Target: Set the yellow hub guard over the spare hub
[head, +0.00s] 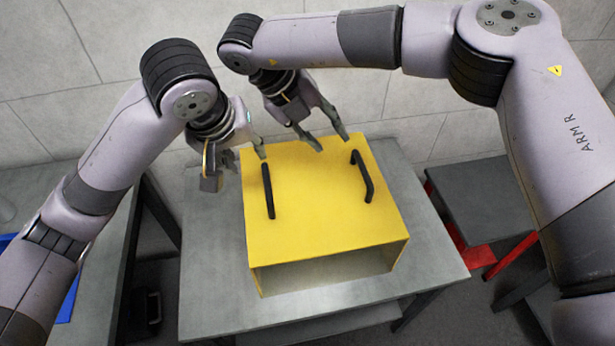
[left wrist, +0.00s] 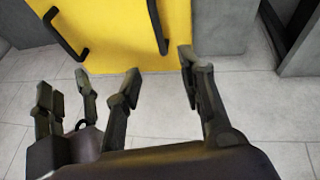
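The yellow hub guard (head: 315,215) stands on the grey table, its open side facing the front of the picture. Two black handles, a left one (head: 268,190) and a right one (head: 363,177), rise from its top. My left gripper (head: 238,168) is open and empty, just off the guard's back left corner. In the left wrist view, its spread fingers (left wrist: 158,72) show with the yellow guard (left wrist: 120,25) beyond them. My right gripper (head: 331,141) is open and empty above the guard's back edge, behind the right handle. I cannot make out the spare hub.
The grey table (head: 212,285) has bare top around the guard. A dark grey stand with red parts (head: 485,205) is at the right. Another grey surface (head: 95,205) is at the left, with a blue object (head: 68,300). A tiled wall (head: 120,40) is behind.

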